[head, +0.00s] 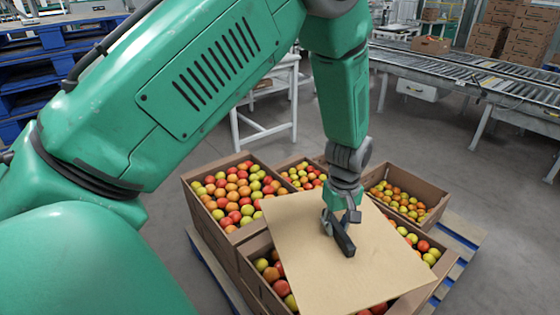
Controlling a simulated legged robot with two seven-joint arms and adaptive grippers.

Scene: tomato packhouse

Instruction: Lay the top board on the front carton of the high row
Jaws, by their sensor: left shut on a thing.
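A flat tan board (300,235) is over the front carton (252,277), turned at an angle to the carton's sides. Tomatoes show past its left, right and near edges. My left gripper (341,232) is above the middle of the board, pointing down, and shut on it; the exact grip is hard to make out. I cannot tell whether the board touches the carton's rim or hangs just above it. My right gripper is not in view.
An open carton of tomatoes (190,185) stands behind on the left, with another carton (437,212) at the right. They stand on a blue-edged pallet (463,232). A roller conveyor (470,80) runs behind at the right. Grey floor lies around the pallet.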

